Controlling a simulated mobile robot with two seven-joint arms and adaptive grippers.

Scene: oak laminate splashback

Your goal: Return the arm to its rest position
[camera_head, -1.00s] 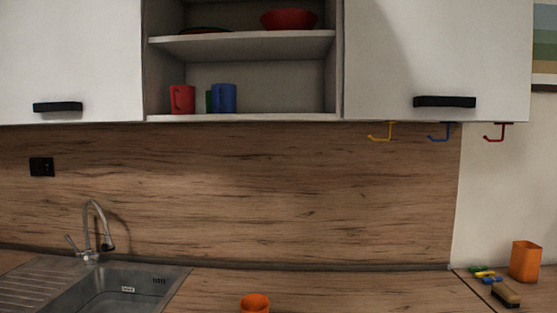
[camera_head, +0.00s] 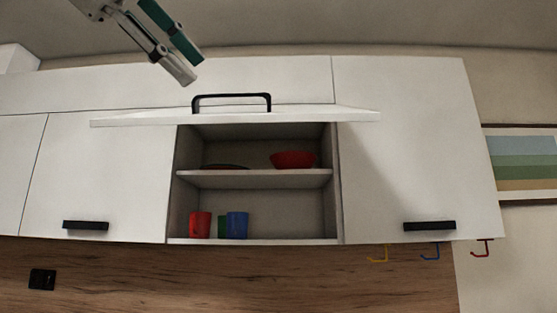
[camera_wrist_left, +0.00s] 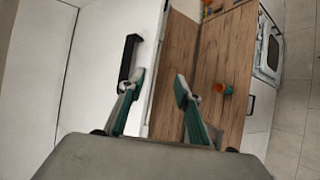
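My left gripper (camera_head: 195,68) hangs at the top left of the head view, above the lifted cabinet door (camera_head: 330,114) and its black handle (camera_head: 231,97). In the left wrist view its two teal-and-grey fingers (camera_wrist_left: 160,77) are spread apart, with nothing between them. A black handle (camera_wrist_left: 130,56) on a white panel shows just left of the left finger. I cannot tell whether they touch, but the gripper does not grip it. My right gripper is in neither view.
The open cabinet holds a red bowl (camera_head: 292,159), a red mug (camera_head: 200,225) and a blue mug (camera_head: 238,226). Closed doors with handles (camera_head: 86,225) (camera_head: 430,226) flank it. Hooks (camera_head: 430,251) hang below. An orange cup (camera_wrist_left: 224,89) stands on the wooden counter (camera_wrist_left: 205,70).

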